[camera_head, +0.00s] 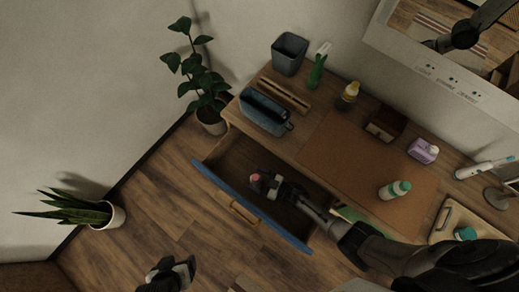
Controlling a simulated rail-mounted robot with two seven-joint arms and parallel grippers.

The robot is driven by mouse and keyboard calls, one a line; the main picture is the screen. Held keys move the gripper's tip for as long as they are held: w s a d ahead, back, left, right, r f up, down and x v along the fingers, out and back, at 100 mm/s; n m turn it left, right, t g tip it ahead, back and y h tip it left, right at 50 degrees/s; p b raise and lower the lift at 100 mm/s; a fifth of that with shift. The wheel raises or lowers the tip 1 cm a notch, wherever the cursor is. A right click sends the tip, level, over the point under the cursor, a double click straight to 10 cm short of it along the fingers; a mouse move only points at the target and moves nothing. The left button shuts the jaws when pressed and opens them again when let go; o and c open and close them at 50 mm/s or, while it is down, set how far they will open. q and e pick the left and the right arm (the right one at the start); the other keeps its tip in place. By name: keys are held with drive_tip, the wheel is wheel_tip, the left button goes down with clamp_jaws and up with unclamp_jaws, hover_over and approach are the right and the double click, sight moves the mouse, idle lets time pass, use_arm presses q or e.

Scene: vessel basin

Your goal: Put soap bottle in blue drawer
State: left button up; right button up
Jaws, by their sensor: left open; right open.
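The blue drawer (290,238) is pulled out from the desk, with its blue front and wooden handle facing the floor. My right gripper (261,183) is over the open drawer, near its front. It is open, and a small pinkish thing (255,177) shows at its fingertips; I cannot tell whether this is part of the soap bottle. My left gripper (184,268) is open and empty at the bottom, over the floor and clear of the drawer.
Potted plants (117,215) stand on the floor at the left. A mirror hangs at upper right.

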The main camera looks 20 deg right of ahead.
use_arm(q)
drive_tip(key=shift+f, duration=0.1)
use_arm(e)
drive_tip(key=shift+s+f, duration=0.45)
drive_tip(key=shift+f, duration=0.25)
drive_tip(key=shift+w+a+r+p, duration=0.1)
drive_tip(key=shift+r+p, duration=0.2)
drive_tip(key=shift+p, duration=0.15)
drive_tip(key=shift+w+a+r+p, duration=0.1)
drive_tip(key=shift+a+r+p, duration=0.2)
drive_tip(key=shift+r+p, duration=0.2)
drive_tip(key=v, duration=0.3)
drive_tip(key=shift+d+f+b, duration=0.1)
drive_tip(key=shift+b, duration=0.2)
use_arm(q)
drive_tip(key=shift+a+r, duration=0.4)
drive_tip(key=shift+r, duration=0.25)
use_arm(e)
drive_tip(key=shift+s+d, duration=0.25)
use_arm(q)
drive_tip(key=shift+d, duration=0.15)
use_arm(e)
drive_tip(key=shift+r, duration=0.3)
